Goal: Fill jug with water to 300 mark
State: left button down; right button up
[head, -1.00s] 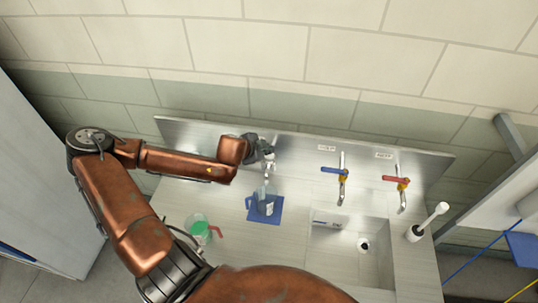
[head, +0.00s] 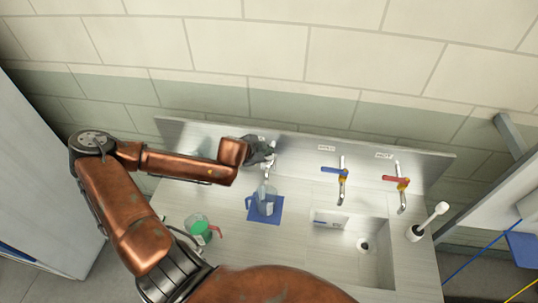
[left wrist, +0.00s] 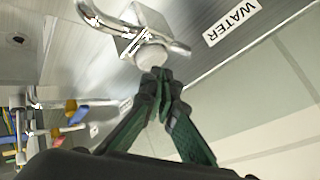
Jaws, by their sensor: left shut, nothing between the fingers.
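A clear jug (head: 267,197) stands upright on a blue mat (head: 256,217) on the steel counter, below the water tap (head: 267,171). The water level and the 300 mark are too small to read. My left gripper (head: 268,155) is at the top of this tap. In the left wrist view my left gripper (left wrist: 160,76) is shut and empty, its fingertips at the tap's round knob (left wrist: 151,56). The tap's spout (left wrist: 95,17) and its WATER label (left wrist: 232,22) show there too. My right gripper is not in view.
Taps with blue (head: 335,170) and red (head: 396,180) handles stand right, above the sink (head: 372,262). A white brush (head: 428,221) stands beside the sink.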

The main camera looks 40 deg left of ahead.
pick_arm(q)
jog(key=shift+f, duration=0.5)
dwell(0.3)
dwell(0.9)
dwell(1.1)
dwell(1.3)
dwell(1.4)
jog(key=shift+r, duration=0.1)
dwell(0.7)
jog(key=shift+r+p, duration=0.85)
jog(key=shift+p, duration=0.1)
